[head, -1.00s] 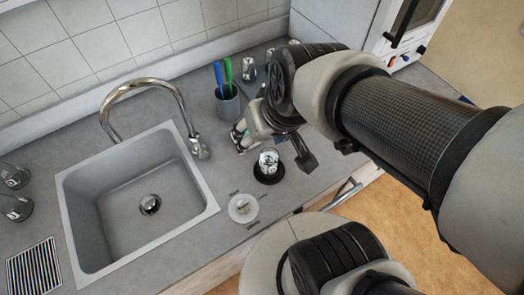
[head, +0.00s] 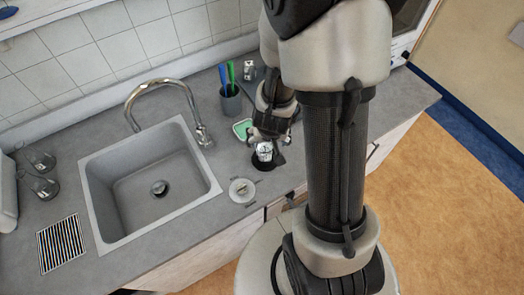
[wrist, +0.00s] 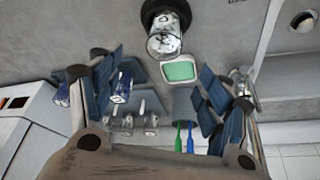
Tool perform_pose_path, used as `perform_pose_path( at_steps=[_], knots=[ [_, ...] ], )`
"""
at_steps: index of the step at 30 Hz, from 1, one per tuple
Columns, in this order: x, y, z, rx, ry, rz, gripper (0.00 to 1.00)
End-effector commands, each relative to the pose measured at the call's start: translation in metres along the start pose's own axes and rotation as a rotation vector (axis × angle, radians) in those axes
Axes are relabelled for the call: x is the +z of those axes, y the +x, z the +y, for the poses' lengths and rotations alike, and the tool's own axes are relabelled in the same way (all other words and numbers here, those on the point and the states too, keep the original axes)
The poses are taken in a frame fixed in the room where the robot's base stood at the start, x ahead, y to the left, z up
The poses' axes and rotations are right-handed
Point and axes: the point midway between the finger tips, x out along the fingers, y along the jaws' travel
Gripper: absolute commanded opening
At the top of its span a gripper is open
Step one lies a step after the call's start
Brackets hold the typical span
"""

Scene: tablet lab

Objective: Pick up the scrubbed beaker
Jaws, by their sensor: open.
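A clear glass beaker (head: 264,152) stands on a round black base (head: 263,164) on the counter, right of the sink. Whether it is the scrubbed one cannot be told by looks alone. In the wrist view the beaker (wrist: 165,40) and its black base (wrist: 163,9) are at the top middle, beyond the fingertips. My gripper (head: 271,128) is just above and behind the beaker in the head view, overlapping its upper edge. In the wrist view my gripper (wrist: 160,72) is open, with nothing held between its spread fingers. Contact with the beaker is not visible.
A green sponge-like pad in a pale tray (head: 242,128) and a grey cup (head: 230,103) with blue and green brushes are close behind. A round white dish (head: 242,190) is in front-left. The sink (head: 150,185) lies left. More glassware (wrist: 125,123) stands behind.

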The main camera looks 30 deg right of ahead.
Motion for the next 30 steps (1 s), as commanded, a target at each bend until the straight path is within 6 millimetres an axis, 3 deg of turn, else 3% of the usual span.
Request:
perform_pose_path(
  at_steps=[1,3,9,17,24,30],
  knots=[
    [0.003,0.018,0.000,0.000,-0.001,-0.001,0.71],
    [0.003,0.033,0.000,0.000,0.000,-0.002,0.71],
    [0.001,0.065,0.000,0.000,-0.001,0.000,0.71],
    [0.002,0.083,-0.002,-0.001,-0.001,0.000,0.71],
    [0.006,0.118,-0.006,-0.001,-0.001,-0.001,0.71],
    [0.005,0.126,-0.006,-0.002,0.000,0.001,0.71]
  ],
)
